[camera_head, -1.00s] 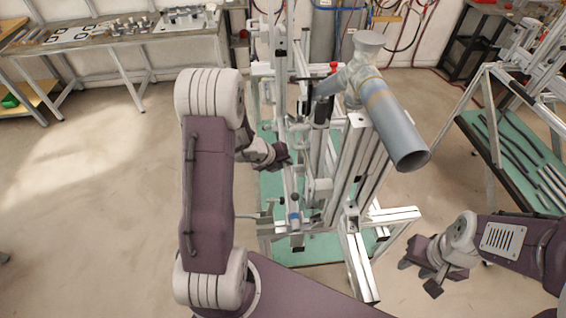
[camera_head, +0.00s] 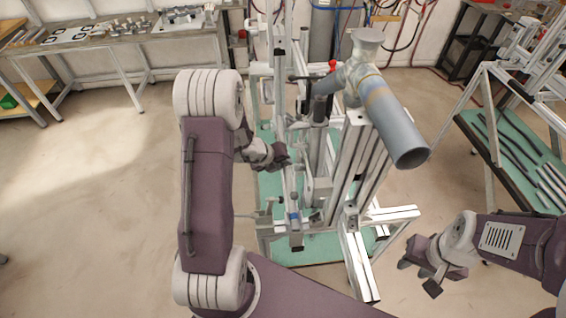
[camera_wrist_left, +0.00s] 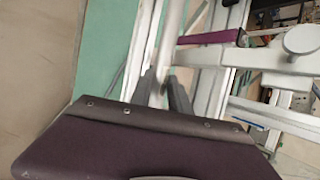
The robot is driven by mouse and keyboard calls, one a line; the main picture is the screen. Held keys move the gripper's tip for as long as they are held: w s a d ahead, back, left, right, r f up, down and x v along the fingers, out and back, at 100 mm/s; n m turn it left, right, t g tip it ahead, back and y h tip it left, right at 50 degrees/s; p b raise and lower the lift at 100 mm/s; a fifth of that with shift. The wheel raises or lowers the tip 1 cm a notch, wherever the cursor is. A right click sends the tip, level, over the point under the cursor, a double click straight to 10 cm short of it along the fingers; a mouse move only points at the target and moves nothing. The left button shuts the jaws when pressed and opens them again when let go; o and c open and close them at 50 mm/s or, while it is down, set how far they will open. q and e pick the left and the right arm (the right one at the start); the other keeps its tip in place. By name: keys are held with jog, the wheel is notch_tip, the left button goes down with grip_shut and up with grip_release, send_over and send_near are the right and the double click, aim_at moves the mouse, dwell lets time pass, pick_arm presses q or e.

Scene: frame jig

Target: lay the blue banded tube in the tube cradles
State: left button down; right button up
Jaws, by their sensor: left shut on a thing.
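My left gripper (camera_head: 284,158) is beside the upright metal jig (camera_head: 350,165), and its fingers also show in the left wrist view (camera_wrist_left: 162,92). It is shut on a slim pale tube (camera_wrist_left: 170,45), which I take to be the blue banded tube. No blue band can be made out on it in the wrist view. In the head view a small blue patch (camera_head: 294,215) shows below the gripper; I cannot tell whether it is on the tube. The cradles cannot be picked out among the jig parts. My right gripper (camera_head: 420,272) is open and empty at the lower right.
A wide grey-blue pipe (camera_head: 397,125) juts from the jig toward me. A purple-covered bar (camera_wrist_left: 208,38) lies close to the left fingers. A bench with small parts (camera_head: 100,35) stands back left, and a green-topped rack (camera_head: 520,160) at right. Floor on the left is clear.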

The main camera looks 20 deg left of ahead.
pick_arm(q)
jog(key=c, duration=1.1)
grip_release()
jog(key=shift+c, duration=0.2)
jog(key=p+v, duration=0.2)
jog(key=v, duration=0.7)
jog(key=shift+p, duration=0.3)
